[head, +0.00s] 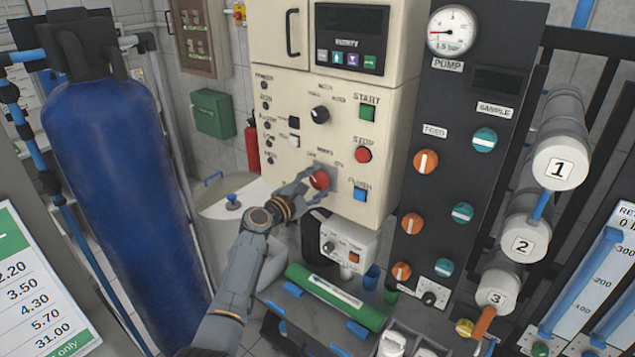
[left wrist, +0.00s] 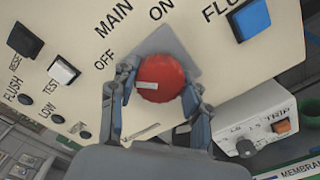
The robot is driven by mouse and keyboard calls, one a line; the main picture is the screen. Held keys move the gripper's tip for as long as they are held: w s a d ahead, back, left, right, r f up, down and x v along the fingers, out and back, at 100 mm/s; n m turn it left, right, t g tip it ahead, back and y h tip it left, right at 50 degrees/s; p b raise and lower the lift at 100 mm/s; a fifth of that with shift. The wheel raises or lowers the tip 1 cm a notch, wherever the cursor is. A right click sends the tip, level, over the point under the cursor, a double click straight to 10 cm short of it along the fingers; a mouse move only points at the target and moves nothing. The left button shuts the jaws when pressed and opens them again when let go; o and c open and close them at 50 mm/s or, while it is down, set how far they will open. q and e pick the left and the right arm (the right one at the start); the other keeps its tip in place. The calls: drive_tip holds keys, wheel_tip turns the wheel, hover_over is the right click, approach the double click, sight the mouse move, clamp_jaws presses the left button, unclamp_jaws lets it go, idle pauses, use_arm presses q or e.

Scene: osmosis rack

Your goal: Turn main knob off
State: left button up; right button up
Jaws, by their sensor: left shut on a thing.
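The red main knob (head: 319,179) sits low on the front of the cream control cabinet (head: 290,90). My left gripper (head: 316,186) reaches it from below left in the head view. In the left wrist view the red knob (left wrist: 165,72) lies between the two fingers of my left gripper (left wrist: 159,88), which are shut on its sides. A grey plate (left wrist: 178,45) shows behind it. The words MAIN, OFF and ON are printed around it. The knob's white mark shows on its left part, the side of the word OFF. My right gripper is not in view.
A blue button (head: 360,194), a red stop button (head: 363,155) and a black knob (head: 320,114) are near on the same panel. A small white box with a trip switch (head: 347,243) hangs below. A blue tank (head: 120,190) stands at left.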

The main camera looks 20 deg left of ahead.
use_arm(q)
drive_tip(key=o, duration=1.2)
drive_tip(key=shift+c, duration=0.2)
drive_tip(key=shift+s, duration=0.1)
drive_tip(key=v, duration=1.2)
drive_tip(key=shift+f, duration=0.1)
